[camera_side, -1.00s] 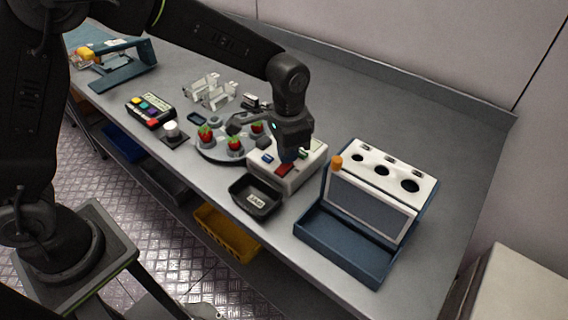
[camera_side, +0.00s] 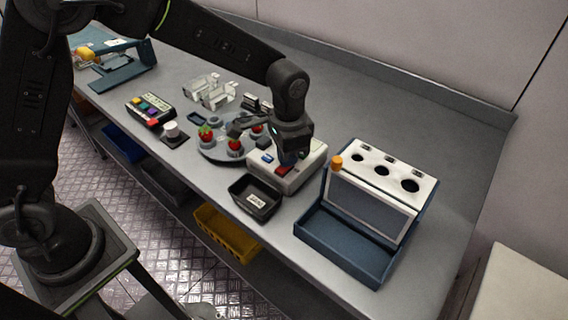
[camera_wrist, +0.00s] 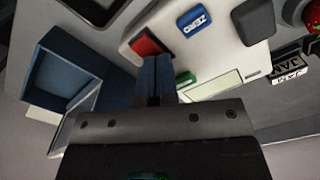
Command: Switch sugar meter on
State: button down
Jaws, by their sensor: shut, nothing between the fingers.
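The sugar meter (camera_side: 314,160) is a white box on the bench in the side view; its white top (camera_wrist: 222,55) fills the middle of the wrist view. It carries a red switch (camera_wrist: 147,45), a blue button marked ZERO (camera_wrist: 194,21), a green button (camera_wrist: 185,79) and a pale display (camera_wrist: 215,86). My gripper (camera_side: 289,162) is over the meter, with its blue fingers (camera_wrist: 155,72) together and empty. In the wrist view the fingertips appear just beside the red switch; I cannot tell whether they touch it. The switch's position is unclear.
A black tray (camera_side: 238,195) stands in front of the meter. A blue box with a white holed top (camera_side: 378,150) stands to the right. A dark round plate (camera_side: 207,153) with red berries is at the left. Bench space behind the meter is clear.

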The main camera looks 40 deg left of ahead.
jog(key=shift+r, duration=3.45)
jog(key=shift+s+a+r, duration=0.1)
jog(key=shift+a+r, duration=0.05)
jog(key=shift+r, duration=0.05)
jog(key=s+a+r+n+t, duration=0.4)
jog(key=s+a+r, duration=0.65)
jog(key=s, duration=0.25)
jog(key=s+a+f+n+t, duration=0.1)
jog(key=s+a+f+n, duration=0.1)
jog(key=s, duration=0.5)
jog(key=shift+s+a+t, duration=0.3)
jog(key=shift+s+a, duration=0.05)
jog(key=shift+a, duration=0.15)
